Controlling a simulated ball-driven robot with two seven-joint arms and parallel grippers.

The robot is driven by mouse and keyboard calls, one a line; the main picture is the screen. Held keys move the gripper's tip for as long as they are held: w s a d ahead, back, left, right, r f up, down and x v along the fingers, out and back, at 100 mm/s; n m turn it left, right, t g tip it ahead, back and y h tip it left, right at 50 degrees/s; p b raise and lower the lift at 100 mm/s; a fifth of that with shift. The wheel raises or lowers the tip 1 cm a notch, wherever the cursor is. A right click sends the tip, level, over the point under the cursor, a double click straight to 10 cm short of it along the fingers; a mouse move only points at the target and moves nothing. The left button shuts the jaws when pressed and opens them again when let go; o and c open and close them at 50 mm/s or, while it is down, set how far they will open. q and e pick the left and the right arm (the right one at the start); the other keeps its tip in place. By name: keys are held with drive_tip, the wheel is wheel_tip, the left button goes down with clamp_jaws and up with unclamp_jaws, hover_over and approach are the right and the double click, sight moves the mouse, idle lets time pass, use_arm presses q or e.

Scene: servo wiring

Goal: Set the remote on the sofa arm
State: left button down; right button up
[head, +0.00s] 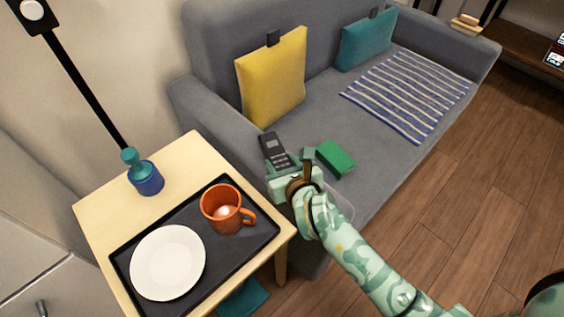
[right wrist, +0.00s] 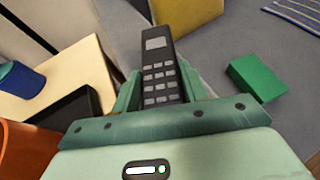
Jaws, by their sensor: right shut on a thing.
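The remote (head: 273,147) is dark with light buttons and a pale screen. My right gripper (head: 287,168) is shut on it. In the right wrist view the remote (right wrist: 159,70) stands up between the two fingers, its lower end hidden by the gripper. In the head view the gripper and remote appear over the near end of the sofa, in front of the grey sofa arm (head: 200,105). I cannot tell how high above the sofa arm the remote is. My left gripper is not in view.
A side table (head: 92,210) stands left of the sofa with a black tray (head: 225,257), white plate (head: 168,262), orange mug (head: 222,208) and blue pot (head: 146,180). A green box (head: 336,158) lies on the seat near my gripper. A yellow cushion (head: 271,78) leans behind.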

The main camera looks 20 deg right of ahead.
drive_tip(key=shift+f+b, duration=0.35)
drive_tip(key=shift+f, duration=0.2)
drive_tip(key=o, duration=1.2)
drive_tip(key=shift+r, duration=0.1)
